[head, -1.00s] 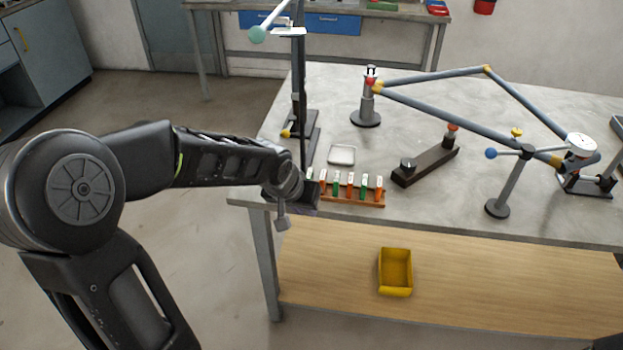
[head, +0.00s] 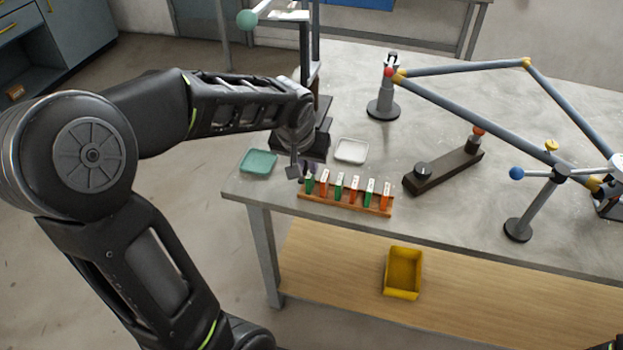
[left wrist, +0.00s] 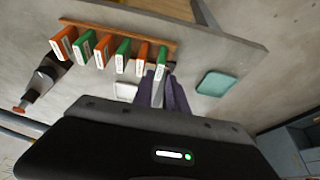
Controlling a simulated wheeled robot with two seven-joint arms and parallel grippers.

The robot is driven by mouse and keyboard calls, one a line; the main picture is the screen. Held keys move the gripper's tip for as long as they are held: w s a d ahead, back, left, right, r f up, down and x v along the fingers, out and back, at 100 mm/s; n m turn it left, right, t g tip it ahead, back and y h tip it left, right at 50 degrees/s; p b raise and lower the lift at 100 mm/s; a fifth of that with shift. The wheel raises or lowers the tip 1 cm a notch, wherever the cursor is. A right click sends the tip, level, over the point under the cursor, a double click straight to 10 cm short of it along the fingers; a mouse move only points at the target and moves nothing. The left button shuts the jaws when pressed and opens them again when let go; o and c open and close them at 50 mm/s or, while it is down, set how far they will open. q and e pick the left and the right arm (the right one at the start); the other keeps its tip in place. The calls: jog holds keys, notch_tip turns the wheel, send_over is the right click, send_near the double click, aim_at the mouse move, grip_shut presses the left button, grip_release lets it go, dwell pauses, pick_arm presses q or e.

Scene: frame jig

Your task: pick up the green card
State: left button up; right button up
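Several upright cards, green and orange by turns, stand in a brown wooden rack (head: 347,204) at the table's near left edge. The green card at the rack's left end (head: 310,184) is nearest my left gripper (head: 295,171); it is at the right end of the row in the left wrist view (left wrist: 160,71). Two more green cards, one mid-row (head: 340,186) and one further right (head: 370,192), stand among the orange ones. My left gripper points down beside the left end of the rack. My right gripper is out of view.
A teal tray (head: 259,162) and a white tray (head: 350,151) lie near the rack. A dark block with knobs (head: 443,170) and a jointed grey bar frame (head: 470,113) lie to the right. A yellow bin (head: 403,272) sits on the lower shelf.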

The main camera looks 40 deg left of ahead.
aim_at(309, 175)
pick_arm(q)
jog(key=shift+x, duration=1.15)
jog(key=shift+p+x, duration=0.55)
jog(key=shift+x, duration=2.1)
jog(key=shift+s, duration=0.1)
grip_shut()
